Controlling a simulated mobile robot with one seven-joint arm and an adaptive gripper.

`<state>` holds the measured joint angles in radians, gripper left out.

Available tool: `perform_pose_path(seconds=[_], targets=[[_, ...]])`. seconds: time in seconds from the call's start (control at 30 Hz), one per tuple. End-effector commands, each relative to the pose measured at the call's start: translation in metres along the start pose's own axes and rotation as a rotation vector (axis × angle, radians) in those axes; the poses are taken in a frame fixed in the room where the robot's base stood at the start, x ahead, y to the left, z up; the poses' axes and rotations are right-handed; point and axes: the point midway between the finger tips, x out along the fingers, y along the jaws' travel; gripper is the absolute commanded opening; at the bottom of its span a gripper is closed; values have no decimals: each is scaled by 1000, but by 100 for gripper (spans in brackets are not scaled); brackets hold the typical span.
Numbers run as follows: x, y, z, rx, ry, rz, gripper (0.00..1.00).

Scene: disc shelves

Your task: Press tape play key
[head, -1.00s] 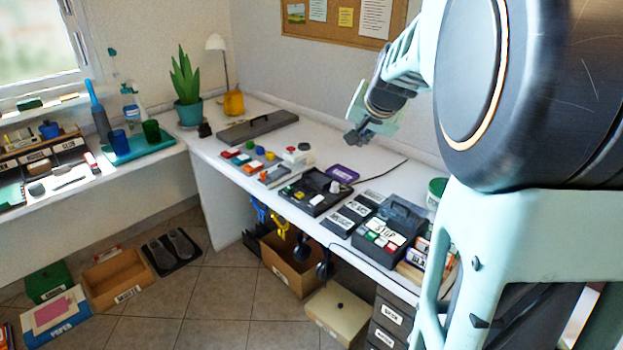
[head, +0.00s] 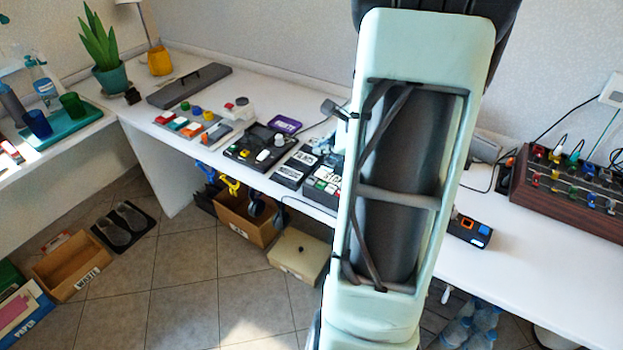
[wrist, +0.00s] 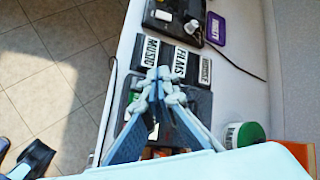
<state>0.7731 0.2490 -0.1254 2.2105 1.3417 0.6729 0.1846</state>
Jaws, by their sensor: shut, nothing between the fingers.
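The dark tape machine (head: 321,199) stands on the white desk, partly hidden behind my arm in the head view. It has a large white STOP label (head: 328,176) and small coloured keys. In the wrist view the machine (wrist: 200,104) lies beneath my gripper (wrist: 160,74), with a green key (wrist: 131,97) left of the fingers. My gripper is shut and empty, its fingertips together over the machine's edge by the labelled boxes. I cannot tell whether they touch anything. The fingers hide part of the machine, and no play marking is readable.
Dark boxes labelled MUSIC (wrist: 150,58) and FILMS (wrist: 183,67) adjoin the machine. A black panel (head: 262,148) sits farther left. A green-lidded tub (wrist: 244,134) stands close right of my gripper.

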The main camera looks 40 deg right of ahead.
Motion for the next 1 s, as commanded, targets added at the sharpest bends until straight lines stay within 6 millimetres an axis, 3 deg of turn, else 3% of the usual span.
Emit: perform_pose_path(seconds=[0.2,0.63,1.0], targets=[[-5,1,-11,99,-4,-29,0],[-3,2,-12,100,-4,-29,0],[23,22,-29,100,-4,-28,0]])
